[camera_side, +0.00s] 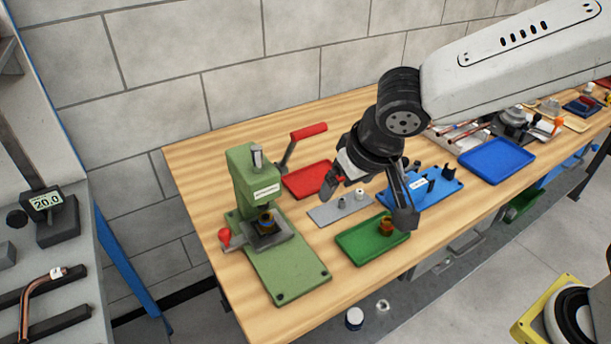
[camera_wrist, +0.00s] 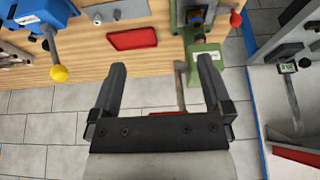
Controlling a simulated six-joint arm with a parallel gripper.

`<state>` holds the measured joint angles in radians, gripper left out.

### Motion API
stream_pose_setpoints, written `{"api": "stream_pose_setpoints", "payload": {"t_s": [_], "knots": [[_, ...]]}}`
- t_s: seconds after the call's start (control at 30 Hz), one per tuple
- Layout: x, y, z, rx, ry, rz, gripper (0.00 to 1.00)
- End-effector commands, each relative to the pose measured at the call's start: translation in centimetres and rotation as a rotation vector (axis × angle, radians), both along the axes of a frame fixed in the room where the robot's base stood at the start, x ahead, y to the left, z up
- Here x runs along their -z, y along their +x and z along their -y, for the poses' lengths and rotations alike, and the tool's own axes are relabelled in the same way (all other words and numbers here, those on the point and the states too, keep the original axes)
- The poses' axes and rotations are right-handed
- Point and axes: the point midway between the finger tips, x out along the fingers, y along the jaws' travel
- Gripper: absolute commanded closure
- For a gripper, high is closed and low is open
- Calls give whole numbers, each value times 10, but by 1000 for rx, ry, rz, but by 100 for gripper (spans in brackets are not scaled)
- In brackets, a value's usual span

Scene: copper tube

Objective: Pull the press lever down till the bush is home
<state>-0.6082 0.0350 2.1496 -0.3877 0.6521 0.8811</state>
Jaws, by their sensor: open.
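The green press (camera_side: 252,178) stands at the left end of the bench. Its lever rises up and to the right, ending in a red handle (camera_side: 309,131). The bush (camera_side: 266,221), with blue and yellow showing, sits under the ram; its seating depth cannot be told. My gripper (camera_side: 367,198) is open and empty, right of the press and apart from the lever. In the wrist view the press (camera_wrist: 203,50) is at upper right. The lever arm (camera_wrist: 181,85) shows between my open fingers (camera_wrist: 162,66), close to the right one. The red handle is mostly hidden behind the gripper body.
A green tray (camera_side: 372,240) with a copper-coloured part, a grey plate (camera_side: 330,213) and a blue fixture (camera_side: 425,187) lie near my gripper. A red knob (camera_side: 225,236) sticks out at the press's left.

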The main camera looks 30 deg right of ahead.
Motion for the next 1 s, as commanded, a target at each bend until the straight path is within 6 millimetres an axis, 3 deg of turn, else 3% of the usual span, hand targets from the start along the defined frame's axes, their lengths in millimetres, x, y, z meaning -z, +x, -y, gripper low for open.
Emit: {"api": "stream_pose_setpoints", "payload": {"t_s": [0.4,0.57,0.77,1.0], "knots": [[-1,-1,1,0,-1,-1,0],[5,0,12,1,-5,-15,0],[26,-3,50,-3,-13,-61,0],[63,-19,115,-6,-10,-128,0]]}}
